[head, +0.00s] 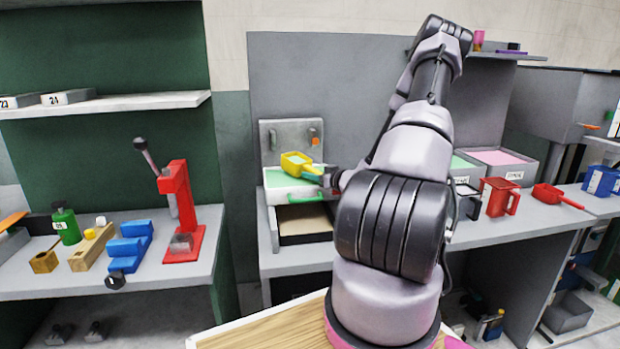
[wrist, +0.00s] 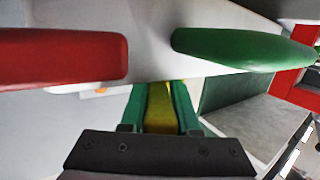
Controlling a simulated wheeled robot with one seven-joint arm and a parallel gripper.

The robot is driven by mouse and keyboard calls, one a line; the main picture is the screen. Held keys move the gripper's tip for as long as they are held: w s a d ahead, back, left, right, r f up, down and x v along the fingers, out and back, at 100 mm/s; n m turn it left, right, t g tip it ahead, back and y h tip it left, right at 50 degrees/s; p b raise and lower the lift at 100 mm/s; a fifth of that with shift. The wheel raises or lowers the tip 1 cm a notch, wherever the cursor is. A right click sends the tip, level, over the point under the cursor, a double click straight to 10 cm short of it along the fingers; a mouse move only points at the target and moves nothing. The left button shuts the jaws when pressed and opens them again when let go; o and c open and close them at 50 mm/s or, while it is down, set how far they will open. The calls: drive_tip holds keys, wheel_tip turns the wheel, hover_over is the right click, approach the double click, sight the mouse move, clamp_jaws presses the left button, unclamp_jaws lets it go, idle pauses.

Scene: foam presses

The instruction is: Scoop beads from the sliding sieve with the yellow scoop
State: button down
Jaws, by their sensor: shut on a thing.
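The yellow scoop (head: 291,165) is above the white box (head: 300,193) at the back of the middle bench. Pale green shows inside the scoop, but I cannot tell whether it is beads. The white box has a pale green surface inside; individual beads are too small to make out. My gripper (head: 314,174) comes in from the right, shut on the scoop's handle. In the wrist view, the teal fingers (wrist: 160,106) stand on both sides of the yellow handle (wrist: 160,112). The scoop's bowl is hidden there.
In the wrist view, a red bar (wrist: 65,55) and a green bar (wrist: 240,48) cross the upper part. An open bin (head: 305,222) lies below the white box. A red press (head: 180,215) stands left, beyond a gap. Red containers (head: 500,197) stand right of my arm.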

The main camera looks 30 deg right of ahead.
drive_tip(key=shift+t+y, duration=0.3)
drive_tip(key=shift+t, duration=0.2)
drive_tip(key=shift+s+d+r, duration=0.1)
drive_tip(key=shift+s+r, duration=0.15)
drive_tip(key=shift+r, duration=0.7)
drive_tip(key=shift+s+r, duration=0.3)
drive_tip(key=shift+r, duration=0.6)
drive_tip(key=shift+s+d+r, duration=0.1)
drive_tip(key=shift+s+r, duration=0.15)
drive_tip(key=shift+r, duration=0.7)
